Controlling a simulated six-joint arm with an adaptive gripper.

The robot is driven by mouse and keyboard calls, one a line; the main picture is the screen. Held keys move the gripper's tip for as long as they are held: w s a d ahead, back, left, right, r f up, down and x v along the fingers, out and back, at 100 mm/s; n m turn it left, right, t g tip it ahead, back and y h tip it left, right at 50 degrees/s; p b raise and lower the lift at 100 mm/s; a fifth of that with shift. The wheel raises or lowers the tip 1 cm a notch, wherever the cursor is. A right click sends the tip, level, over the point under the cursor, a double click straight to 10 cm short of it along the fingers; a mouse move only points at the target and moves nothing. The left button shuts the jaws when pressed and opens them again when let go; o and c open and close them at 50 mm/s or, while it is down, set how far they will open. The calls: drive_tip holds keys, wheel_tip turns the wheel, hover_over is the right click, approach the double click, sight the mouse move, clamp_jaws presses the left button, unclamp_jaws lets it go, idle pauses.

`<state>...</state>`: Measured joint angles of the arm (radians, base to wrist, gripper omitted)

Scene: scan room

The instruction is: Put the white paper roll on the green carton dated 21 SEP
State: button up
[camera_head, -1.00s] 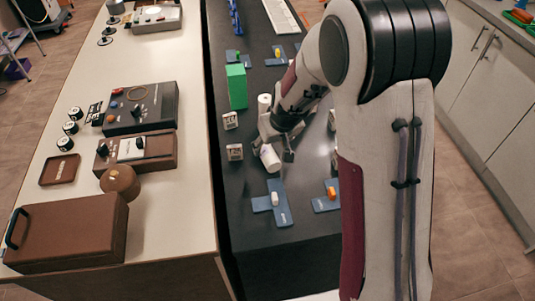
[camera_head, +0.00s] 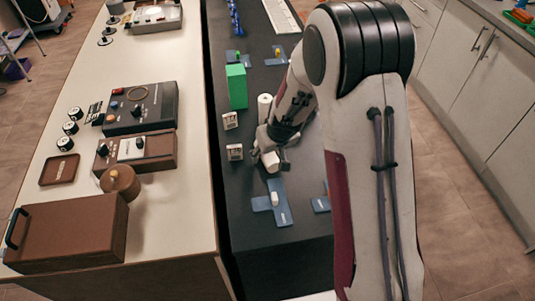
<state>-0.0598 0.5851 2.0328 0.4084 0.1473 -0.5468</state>
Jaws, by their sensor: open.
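A green carton (camera_head: 236,87) stands upright on the dark counter, left of my arm; no date on it can be read from here. A white cylinder (camera_head: 265,102) stands upright just right of and nearer than the carton, behind my gripper. A second white cylinder (camera_head: 271,161), which looks like a paper roll, is at my gripper's fingers and partly hidden by them. I cannot tell which of the two is the task's roll. My gripper (camera_head: 271,163) is open, low over the counter; whether its fingers touch the cylinder is unclear.
A blue cross-shaped mat (camera_head: 264,203) with a small white piece lies nearer. A pale bench (camera_head: 190,195) with brown boxes runs along the left.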

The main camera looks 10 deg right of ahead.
drive_tip(key=shift+w+f, duration=0.1)
drive_tip(key=shift+f, duration=0.15)
idle(0.3)
drive_tip(key=c, duration=1.4)
drive_tip(key=shift+o, duration=0.2)
drive_tip(key=shift+r, duration=0.2)
drive_tip(key=shift+r, duration=4.85)
